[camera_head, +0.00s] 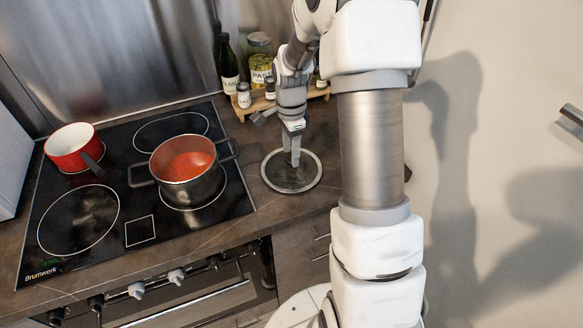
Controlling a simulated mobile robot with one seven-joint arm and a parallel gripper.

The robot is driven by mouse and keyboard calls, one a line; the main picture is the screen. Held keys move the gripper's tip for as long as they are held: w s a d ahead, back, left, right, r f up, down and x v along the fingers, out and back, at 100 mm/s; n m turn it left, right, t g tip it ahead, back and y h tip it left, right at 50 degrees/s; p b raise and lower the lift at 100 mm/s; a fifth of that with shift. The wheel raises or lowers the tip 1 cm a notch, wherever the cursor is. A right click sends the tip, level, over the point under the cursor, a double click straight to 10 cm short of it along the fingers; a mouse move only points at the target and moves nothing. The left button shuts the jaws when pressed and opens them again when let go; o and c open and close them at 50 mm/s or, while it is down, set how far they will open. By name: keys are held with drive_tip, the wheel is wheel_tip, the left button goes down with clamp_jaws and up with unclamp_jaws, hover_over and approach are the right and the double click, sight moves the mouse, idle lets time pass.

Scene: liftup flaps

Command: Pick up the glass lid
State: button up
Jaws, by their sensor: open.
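The glass lid (290,180) lies flat on the dark countertop, right of the stove. It is round and see-through with a light rim. My gripper (291,162) points down over the middle of the lid, with its fingertips at or just above the lid's centre. The fingers cover the spot where a knob would be, so I cannot tell whether they touch it. The gripper is open, though the gap between the fingers looks small from here.
A dark pot (186,172) with red contents and a red saucepan (73,147) stand on the black cooktop (135,259). Behind the lid, a wooden rack (253,107) holds jars, and a dark bottle (228,68) stands there. Bare counter (252,215) lies in front of the lid.

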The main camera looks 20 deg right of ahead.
drive_tip(key=shift+d+f, duration=0.1)
drive_tip(key=shift+f, duration=1.25)
clamp_jaws()
